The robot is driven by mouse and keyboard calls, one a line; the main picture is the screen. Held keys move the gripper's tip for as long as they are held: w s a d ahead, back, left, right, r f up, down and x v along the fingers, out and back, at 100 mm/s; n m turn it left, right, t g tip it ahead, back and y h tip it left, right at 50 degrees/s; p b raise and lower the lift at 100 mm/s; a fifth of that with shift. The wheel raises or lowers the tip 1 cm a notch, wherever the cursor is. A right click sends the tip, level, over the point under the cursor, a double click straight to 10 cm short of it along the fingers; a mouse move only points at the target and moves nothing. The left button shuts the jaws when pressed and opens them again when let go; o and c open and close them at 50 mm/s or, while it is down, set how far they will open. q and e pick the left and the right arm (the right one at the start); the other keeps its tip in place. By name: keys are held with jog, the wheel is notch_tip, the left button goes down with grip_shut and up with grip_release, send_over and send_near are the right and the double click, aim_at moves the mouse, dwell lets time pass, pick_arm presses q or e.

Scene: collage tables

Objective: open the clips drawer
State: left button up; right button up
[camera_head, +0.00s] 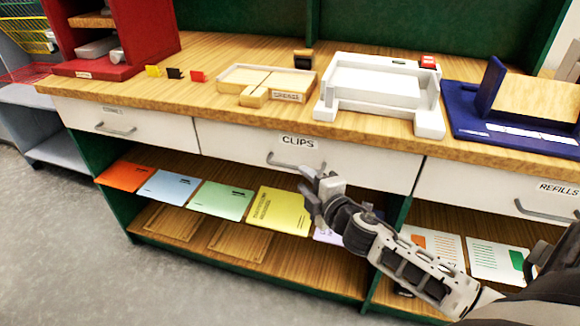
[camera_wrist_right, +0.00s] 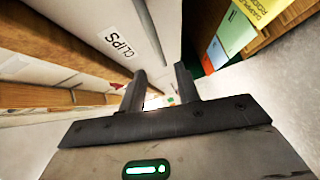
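The clips drawer (camera_head: 365,168) is a white drawer front in the middle of the bench, with a "CLIPS" label (camera_head: 299,142) and a grey bar handle (camera_head: 284,162). It looks shut, level with its neighbours. The label also shows in the right wrist view (camera_wrist_right: 119,42). My right gripper (camera_head: 308,180) is at the drawer front, just below and right of the handle's visible part. The handle's right end is hard to make out beside the fingers. My left gripper is not in view.
Below, an open shelf holds coloured folders, including a yellow one (camera_head: 278,210). A white tray (camera_head: 378,90) and a blue stand (camera_head: 515,110) are on the benchtop.

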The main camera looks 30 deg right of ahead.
aim_at(291, 168)
jog(key=w, duration=0.5)
jog(key=w+f, duration=0.1)
jog(key=w, duration=0.2)
jog(key=shift+d+f, duration=0.1)
jog(key=shift+d, duration=0.15)
grip_shut()
